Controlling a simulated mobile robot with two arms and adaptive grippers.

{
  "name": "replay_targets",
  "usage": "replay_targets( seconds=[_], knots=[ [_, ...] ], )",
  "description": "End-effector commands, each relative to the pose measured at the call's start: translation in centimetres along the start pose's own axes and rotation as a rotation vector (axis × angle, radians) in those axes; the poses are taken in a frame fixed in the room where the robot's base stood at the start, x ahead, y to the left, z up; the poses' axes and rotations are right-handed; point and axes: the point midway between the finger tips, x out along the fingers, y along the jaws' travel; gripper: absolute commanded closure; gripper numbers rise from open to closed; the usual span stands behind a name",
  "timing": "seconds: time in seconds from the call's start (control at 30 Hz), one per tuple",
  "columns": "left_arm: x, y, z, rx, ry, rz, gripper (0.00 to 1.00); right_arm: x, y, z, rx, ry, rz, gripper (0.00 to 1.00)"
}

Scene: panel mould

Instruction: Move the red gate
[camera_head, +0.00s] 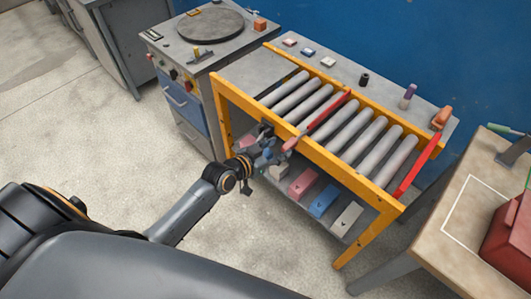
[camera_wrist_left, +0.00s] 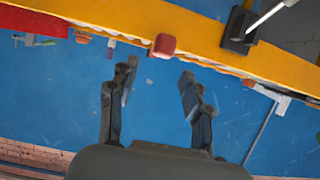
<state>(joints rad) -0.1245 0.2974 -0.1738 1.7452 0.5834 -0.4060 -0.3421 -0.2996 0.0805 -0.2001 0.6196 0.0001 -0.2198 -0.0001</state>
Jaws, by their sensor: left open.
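The red gate (camera_head: 325,115) is a thin red bar lying across the grey rollers, between the two yellow rails. A rounded pinkish-red knob (camera_head: 290,144) sits at its near end, outside the front rail; the red knob (camera_wrist_left: 163,45) also shows in the left wrist view. My left gripper (camera_head: 272,152) is just left of the knob in the head view. In the left wrist view its two fingers (camera_wrist_left: 157,82) are apart, with nothing between them; the knob is beyond the fingertips, apart from them. A second red bar (camera_head: 418,166) stands at the conveyor's right end. My right gripper is not in view.
The yellow front rail (camera_head: 330,158) runs close by my left gripper. Pink, blue and grey blocks (camera_head: 322,200) lie on the shelf below. A grey cabinet with a round turntable (camera_head: 210,25) stands at the left, a table with a red box (camera_head: 510,235) at the right.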

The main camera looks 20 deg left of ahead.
Motion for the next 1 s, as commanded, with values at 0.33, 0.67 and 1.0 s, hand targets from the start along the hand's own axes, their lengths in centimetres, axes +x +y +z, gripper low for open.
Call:
replay_targets(
  seconds=[0.33,0.67,1.0],
  knots=[
    [-5.4,-0.1,0.0,0.0,0.001,-0.001,0.51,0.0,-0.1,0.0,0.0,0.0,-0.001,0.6],
    [-5.8,0.0,-0.1,0.0,0.002,-0.001,0.51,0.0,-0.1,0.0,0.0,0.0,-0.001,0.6],
    [-5.8,0.0,-0.1,0.0,0.002,-0.001,0.51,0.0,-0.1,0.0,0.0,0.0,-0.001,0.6]
  ],
)
